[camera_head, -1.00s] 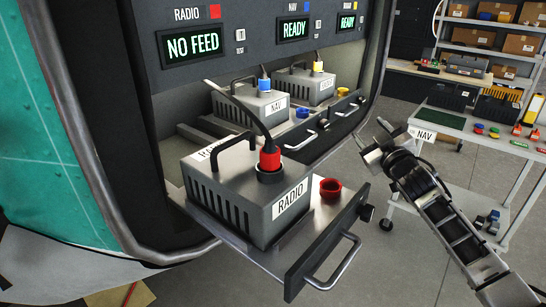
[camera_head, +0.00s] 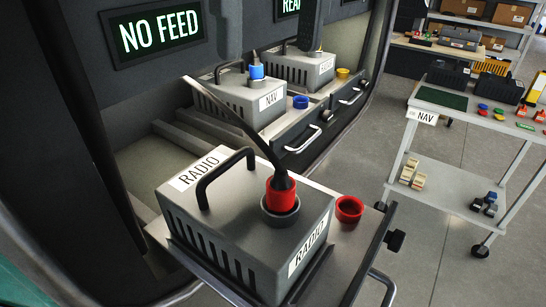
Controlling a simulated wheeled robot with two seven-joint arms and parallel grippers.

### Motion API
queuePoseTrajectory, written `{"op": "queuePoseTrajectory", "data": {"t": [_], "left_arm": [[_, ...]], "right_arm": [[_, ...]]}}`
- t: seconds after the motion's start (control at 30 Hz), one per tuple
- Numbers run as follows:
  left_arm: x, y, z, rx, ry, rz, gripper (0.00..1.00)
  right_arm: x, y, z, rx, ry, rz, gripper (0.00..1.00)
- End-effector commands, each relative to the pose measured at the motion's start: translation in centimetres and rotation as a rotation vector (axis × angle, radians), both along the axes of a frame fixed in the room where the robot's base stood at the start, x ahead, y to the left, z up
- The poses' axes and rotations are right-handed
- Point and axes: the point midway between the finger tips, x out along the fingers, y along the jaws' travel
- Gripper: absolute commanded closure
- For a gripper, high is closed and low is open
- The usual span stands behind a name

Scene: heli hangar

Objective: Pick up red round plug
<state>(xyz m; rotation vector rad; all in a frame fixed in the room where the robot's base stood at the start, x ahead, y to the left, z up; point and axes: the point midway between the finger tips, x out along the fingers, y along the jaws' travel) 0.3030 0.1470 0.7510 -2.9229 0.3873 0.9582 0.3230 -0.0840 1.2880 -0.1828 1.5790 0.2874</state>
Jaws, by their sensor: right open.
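The red round plug (camera_head: 281,194) stands upright in a grey round socket on top of the grey RADIO box (camera_head: 240,225). A dark cable runs from its top up to the left. A dark upright shape (camera_head: 311,25) at the top edge, in front of the second screen, seems to be part of my right gripper. It is well above and apart from the plug, and its fingertips are not clear. Nothing is seen held. My left gripper is not in view.
The RADIO box sits on a pulled-out drawer with an empty red cup (camera_head: 349,209), a black knob (camera_head: 396,240) and a front handle. A black carry handle (camera_head: 225,175) arches left of the plug. The NAV box (camera_head: 245,100) stands behind. A white cart (camera_head: 455,180) stands right; floor between is clear.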

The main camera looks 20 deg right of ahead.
Motion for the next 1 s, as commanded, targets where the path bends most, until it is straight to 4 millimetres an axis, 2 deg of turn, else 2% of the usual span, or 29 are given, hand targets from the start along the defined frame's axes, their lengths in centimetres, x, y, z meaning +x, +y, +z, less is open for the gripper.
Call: {"op": "queuePoseTrajectory", "data": {"t": [0.07, 0.17, 0.5, 0.6, 0.83, 1.0], "left_arm": [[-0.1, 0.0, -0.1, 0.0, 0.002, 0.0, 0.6], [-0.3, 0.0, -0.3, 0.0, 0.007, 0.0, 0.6], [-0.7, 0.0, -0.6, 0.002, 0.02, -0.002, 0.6], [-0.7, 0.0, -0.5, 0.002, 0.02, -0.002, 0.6], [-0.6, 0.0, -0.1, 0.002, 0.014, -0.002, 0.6], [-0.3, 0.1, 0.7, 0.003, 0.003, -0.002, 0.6]], "right_arm": [[0.0, -0.7, -0.1, -0.053, -0.027, -0.025, 0.46], [0.0, -1.1, -1.3, -0.072, -0.031, -0.034, 0.46], [-0.1, -1.0, -8.3, -0.067, -0.028, -0.03, 0.46], [-0.1, -1.0, -9.6, -0.065, -0.028, -0.03, 0.46], [-0.1, -0.9, -11.1, -0.066, -0.029, -0.029, 0.46], [-0.4, -0.8, -13.6, -0.065, -0.027, -0.028, 0.46]]}}
